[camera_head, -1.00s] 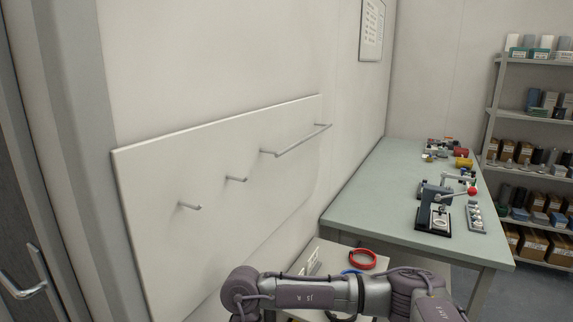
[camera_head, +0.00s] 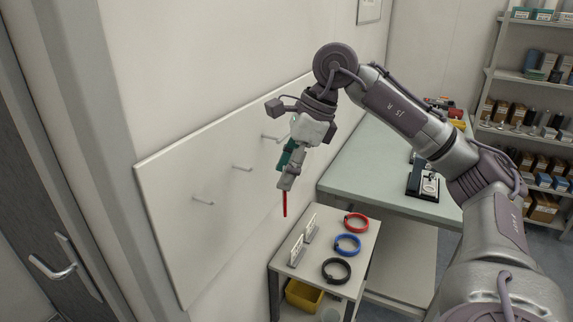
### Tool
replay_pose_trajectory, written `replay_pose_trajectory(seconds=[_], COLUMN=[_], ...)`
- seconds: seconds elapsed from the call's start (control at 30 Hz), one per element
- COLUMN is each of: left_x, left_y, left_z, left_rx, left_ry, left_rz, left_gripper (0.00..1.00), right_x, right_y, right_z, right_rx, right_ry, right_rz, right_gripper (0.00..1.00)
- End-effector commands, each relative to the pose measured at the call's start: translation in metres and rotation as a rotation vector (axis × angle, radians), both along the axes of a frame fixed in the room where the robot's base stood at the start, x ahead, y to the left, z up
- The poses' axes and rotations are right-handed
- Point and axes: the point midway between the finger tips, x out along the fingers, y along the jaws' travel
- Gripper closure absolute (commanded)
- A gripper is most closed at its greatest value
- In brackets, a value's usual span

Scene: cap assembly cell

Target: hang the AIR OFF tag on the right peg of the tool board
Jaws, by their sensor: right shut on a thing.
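The white tool board (camera_head: 185,245) is on the wall at the left. My right gripper (camera_head: 287,184) points down in front of the board's right part. It is shut on a thin red thing seen edge-on, apparently the AIR OFF tag (camera_head: 285,205); no lettering is readable. The tag hangs below the fingers, right of the right peg in the picture and apart from it. My left gripper is not in view.
A small stand (camera_head: 322,218) below holds a red ring (camera_head: 356,231), a blue ring (camera_head: 347,253), a black ring (camera_head: 336,279) and two card holders. A yellow bin (camera_head: 303,296) is underneath. A green workbench (camera_head: 350,165) stands behind.

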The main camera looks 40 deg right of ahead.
Motion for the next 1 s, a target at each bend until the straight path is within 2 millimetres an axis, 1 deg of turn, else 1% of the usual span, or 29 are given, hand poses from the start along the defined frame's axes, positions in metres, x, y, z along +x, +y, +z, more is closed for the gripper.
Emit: replay_pose_trajectory(seconds=[0.13,1.0], left_x=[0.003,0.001], left_y=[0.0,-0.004], left_z=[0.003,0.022], left_rx=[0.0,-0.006], left_ry=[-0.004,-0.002], left_rz=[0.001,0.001], left_gripper=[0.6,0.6], right_x=[0.006,0.054], right_y=[0.003,0.023], right_z=[0.0,-0.005], right_rx=[0.001,0.0], right_ry=[0.001,0.001], right_rz=[0.0,0.004], right_gripper=[0.7,0.7])
